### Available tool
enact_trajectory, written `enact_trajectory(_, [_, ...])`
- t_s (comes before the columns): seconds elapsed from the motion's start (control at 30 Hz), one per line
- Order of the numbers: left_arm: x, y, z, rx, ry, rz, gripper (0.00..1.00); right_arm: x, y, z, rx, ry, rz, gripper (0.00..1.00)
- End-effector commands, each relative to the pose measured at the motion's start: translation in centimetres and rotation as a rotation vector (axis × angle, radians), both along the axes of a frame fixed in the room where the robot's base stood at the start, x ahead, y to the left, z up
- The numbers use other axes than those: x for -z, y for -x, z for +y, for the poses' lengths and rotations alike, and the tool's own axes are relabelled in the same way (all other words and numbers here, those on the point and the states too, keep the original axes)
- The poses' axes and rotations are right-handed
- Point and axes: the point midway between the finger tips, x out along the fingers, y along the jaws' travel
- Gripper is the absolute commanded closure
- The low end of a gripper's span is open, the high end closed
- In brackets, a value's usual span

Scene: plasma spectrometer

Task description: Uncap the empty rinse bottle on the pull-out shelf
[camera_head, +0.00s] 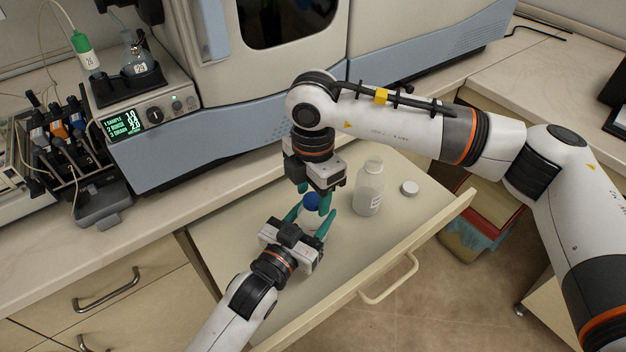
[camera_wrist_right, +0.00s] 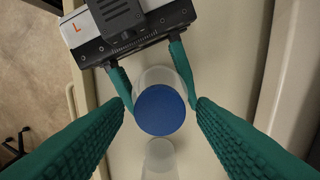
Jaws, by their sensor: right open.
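A bottle with a blue cap (camera_head: 311,201) stands upright on the pull-out shelf (camera_head: 235,237). Its cap also shows in the right wrist view (camera_wrist_right: 160,110), with the clear body (camera_wrist_right: 158,77) below it. My left gripper (camera_head: 312,218) has its green fingers on both sides of the bottle body and appears closed on it. My right gripper (camera_head: 314,194) points down from above, open, with its fingers on either side of the blue cap. In the wrist view a gap shows between those fingers and the cap. Whether the bottle holds liquid is hidden.
The spectrometer (camera_head: 230,120) stands behind the shelf. The shelf's front edge has a handle (camera_head: 390,280). The shelf's left part is clear.

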Motion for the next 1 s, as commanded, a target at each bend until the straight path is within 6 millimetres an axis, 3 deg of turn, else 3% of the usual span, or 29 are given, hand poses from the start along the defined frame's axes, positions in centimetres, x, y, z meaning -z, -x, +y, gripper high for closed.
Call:
enact_trajectory(0.23, [0.06,0.0,0.0,0.0,-0.001,0.001,1.0,0.1,-0.01,-0.02,0.0,0.0,0.0,0.49])
enact_trajectory(0.5, [0.05,0.0,0.0,0.0,-0.001,0.001,1.0,0.07,-0.01,-0.01,0.0,0.0,0.0,0.93])
enact_trajectory(0.77, [0.05,0.0,0.0,0.0,-0.001,0.001,1.0,0.05,-0.01,0.0,-0.026,0.0,0.0,0.95])
enact_trajectory(0.87, [0.05,0.01,-0.01,0.0,-0.001,0.001,1.0,0.04,-0.01,0.0,-0.135,0.001,-0.001,0.95])
enact_trajectory(1.0, [0.05,0.0,0.0,0.0,-0.001,0.001,1.0,0.02,-0.02,-0.01,-0.407,0.001,0.0,0.95])
